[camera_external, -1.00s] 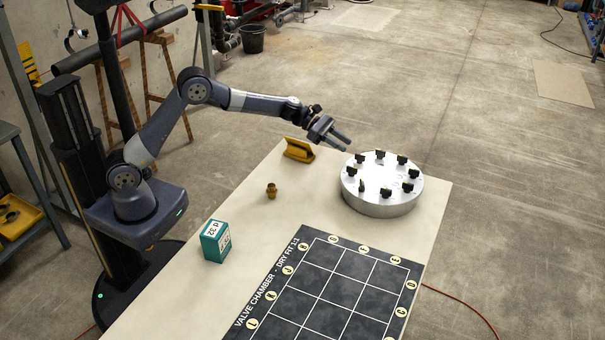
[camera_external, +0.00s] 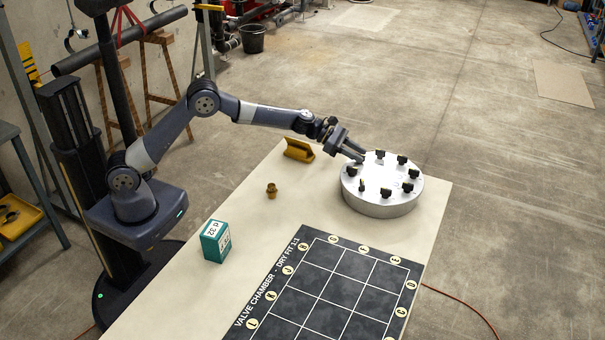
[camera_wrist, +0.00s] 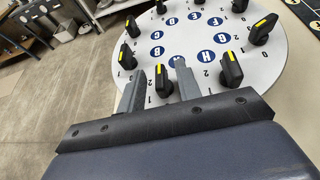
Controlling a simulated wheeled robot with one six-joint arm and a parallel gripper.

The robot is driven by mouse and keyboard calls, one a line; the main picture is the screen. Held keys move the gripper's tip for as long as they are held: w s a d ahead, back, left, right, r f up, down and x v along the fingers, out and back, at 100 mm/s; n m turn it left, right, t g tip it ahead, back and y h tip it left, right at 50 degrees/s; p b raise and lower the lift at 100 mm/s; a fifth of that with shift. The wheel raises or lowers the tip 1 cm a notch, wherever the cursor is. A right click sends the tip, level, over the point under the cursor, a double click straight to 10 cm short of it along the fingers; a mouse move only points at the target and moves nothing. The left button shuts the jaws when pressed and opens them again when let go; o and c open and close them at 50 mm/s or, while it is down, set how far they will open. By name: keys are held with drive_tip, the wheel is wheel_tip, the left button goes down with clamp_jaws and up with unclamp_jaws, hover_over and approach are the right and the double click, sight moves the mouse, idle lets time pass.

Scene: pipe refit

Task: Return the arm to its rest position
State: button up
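My gripper (camera_external: 358,155) is at the far left edge of a round silver-grey disc (camera_external: 378,207), angled down to it. In the wrist view its two fingers (camera_wrist: 160,72) stand on either side of one black knob (camera_wrist: 162,84) with a yellow mark. Narrow gaps show between the fingers and this knob, so the gripper looks open around it. I cannot tell whether either finger touches the knob or the disc. My arm is stretched out over the far part of the table.
Several other black knobs (camera_external: 408,187) ring the disc. On the table (camera_external: 245,215) are a yellow angled block (camera_external: 298,150), a small brass fitting (camera_external: 271,191), a teal box (camera_external: 215,241) and a black grid mat (camera_external: 335,290).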

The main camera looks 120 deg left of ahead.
drive_tip(key=n+y, duration=0.1)
drive_tip(key=n+y+b, duration=0.1)
drive_tip(key=shift+d+f+g+y, duration=0.15)
drive_tip(key=shift+d+g+y, duration=0.05)
drive_tip(key=shift+g+y, duration=0.2)
drive_tip(key=shift+w+d+n+g+y+p, duration=0.15)
drive_tip(key=shift+n+g+y, duration=0.2)
drive_tip(key=shift+n+y, duration=0.45)
drive_tip(key=shift+n+g+y+p, duration=0.15)
drive_tip(key=shift+n+g+y, duration=0.2)
drive_tip(key=shift+n+y, duration=0.4)
drive_tip(key=n+g+y+p, duration=0.2)
drive_tip(key=n+p, duration=0.1)
drive_tip(key=shift+w+d+r, duration=0.1)
drive_tip(key=shift+r, duration=0.15)
drive_tip(key=n+g+y+p, duration=0.2)
drive_tip(key=p, duration=0.3)
drive_tip(key=shift+w+d+n, duration=0.1)
drive_tip(key=shift+n, duration=0.25)
drive_tip(key=shift+d+g+y, duration=0.25)
drive_tip(key=shift+g+y, duration=0.1)
drive_tip(key=shift+g, duration=0.05)
drive_tip(key=b+v, duration=0.1)
drive_tip(key=v, duration=0.3)
drive_tip(key=shift+d, duration=0.15)
drive_tip(key=shift+s+d+r, duration=0.25)
drive_tip(key=shift+s+d, duration=0.25)
drive_tip(key=shift+s, duration=0.05)
